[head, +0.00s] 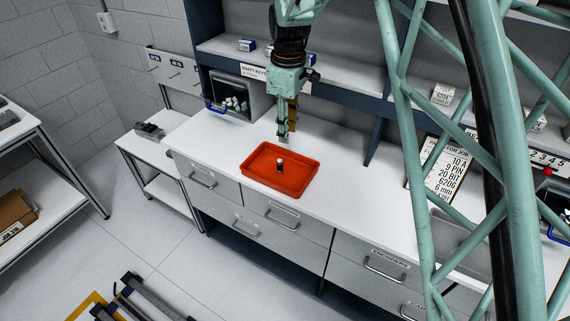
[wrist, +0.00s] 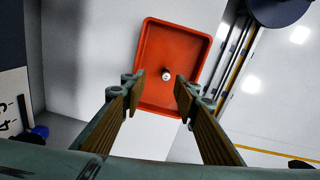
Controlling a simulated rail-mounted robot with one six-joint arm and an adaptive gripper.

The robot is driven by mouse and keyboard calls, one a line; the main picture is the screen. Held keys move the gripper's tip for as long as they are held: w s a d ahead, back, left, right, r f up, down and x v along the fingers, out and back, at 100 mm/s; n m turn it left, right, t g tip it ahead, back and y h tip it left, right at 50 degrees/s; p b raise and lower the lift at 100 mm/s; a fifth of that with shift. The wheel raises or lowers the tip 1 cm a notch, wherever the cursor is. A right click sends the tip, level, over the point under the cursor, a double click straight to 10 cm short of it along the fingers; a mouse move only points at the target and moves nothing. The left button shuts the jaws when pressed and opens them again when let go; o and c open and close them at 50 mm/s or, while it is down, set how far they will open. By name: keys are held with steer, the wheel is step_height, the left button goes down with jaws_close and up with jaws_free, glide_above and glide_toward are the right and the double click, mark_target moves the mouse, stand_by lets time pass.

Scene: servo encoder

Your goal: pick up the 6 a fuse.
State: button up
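A small upright cylinder (head: 280,166), dark with a pale end, stands in the red tray (head: 258,179) on the white counter. It looks like the fuse, but no rating on it can be read. In the wrist view the fuse (wrist: 166,74) shows its pale end, near the middle of the tray (wrist: 150,31). My gripper (head: 283,139) points down above the counter, near the tray's back edge. In the wrist view its two fingers (wrist: 160,78) are apart with nothing held between them. The fuse appears in line with the gap, beyond the fingertips.
A job board (head: 440,172) at the right lists 10 A among other lines. A bin with pale cylinders (head: 236,103) stands behind the tray, under the shelf (head: 345,86). A shelf upright (head: 375,142) stands right of my gripper. The counter around the tray is clear.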

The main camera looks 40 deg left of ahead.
mark_target(280, 160)
steer(key=shift+s+a+f+n, duration=0.6)
steer(key=shift+s+a+f, duration=0.2)
steer(key=shift+s, duration=0.1)
steer(key=shift+f, duration=4.2)
steer(key=shift+a+f, duration=0.15)
steer(key=shift+f, duration=2.45)
steer(key=c, duration=0.9)
